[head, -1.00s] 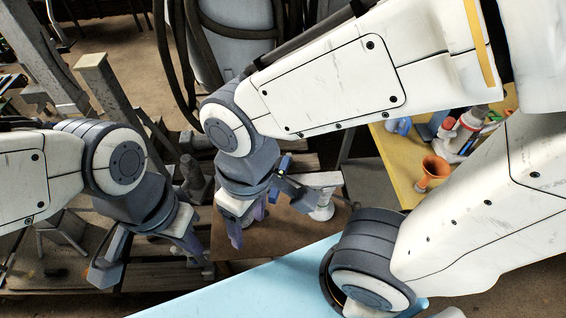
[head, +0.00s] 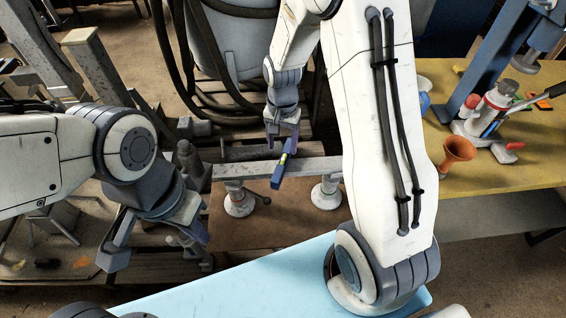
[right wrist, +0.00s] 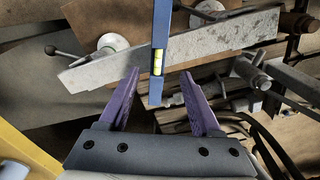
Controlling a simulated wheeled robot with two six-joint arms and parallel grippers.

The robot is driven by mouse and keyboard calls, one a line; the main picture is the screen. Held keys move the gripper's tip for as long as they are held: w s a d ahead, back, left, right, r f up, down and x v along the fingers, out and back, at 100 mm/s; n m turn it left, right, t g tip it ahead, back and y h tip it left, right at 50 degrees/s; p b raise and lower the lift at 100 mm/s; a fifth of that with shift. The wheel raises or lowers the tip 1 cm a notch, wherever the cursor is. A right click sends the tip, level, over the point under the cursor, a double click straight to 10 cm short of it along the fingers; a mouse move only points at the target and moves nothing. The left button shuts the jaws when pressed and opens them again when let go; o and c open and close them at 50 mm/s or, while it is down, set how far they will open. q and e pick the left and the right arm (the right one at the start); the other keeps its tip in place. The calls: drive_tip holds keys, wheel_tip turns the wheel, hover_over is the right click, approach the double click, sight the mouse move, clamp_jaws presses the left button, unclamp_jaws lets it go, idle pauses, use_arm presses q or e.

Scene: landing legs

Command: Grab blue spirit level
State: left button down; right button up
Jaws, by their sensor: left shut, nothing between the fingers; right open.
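The blue spirit level (head: 278,175) with a yellow-green vial lies across a grey metal beam (head: 318,166) in the head view. In the right wrist view, the level (right wrist: 161,45) runs down from the top edge, and its near end appears between my two purple fingertips. My right gripper (head: 283,143) is open, just behind the far end of the level, with nothing held; it also shows in the right wrist view (right wrist: 160,88). I cannot tell the exact gap to the level. My left gripper (head: 197,235) is shut and empty, at the left, away from the level.
The beam rests on white round-based supports (head: 238,203) on a brown board. A yellow table (head: 520,165) at right holds an orange funnel (head: 458,150) and bottles. A light blue surface (head: 240,285) is in front. Black hoses and a grey drum (head: 230,45) stand behind.

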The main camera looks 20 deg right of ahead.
sight(284, 158)
drive_tip(key=f, duration=0.6)
drive_tip(key=shift+d+f, duration=0.2)
drive_tip(key=shift+f, duration=0.15)
clamp_jaws()
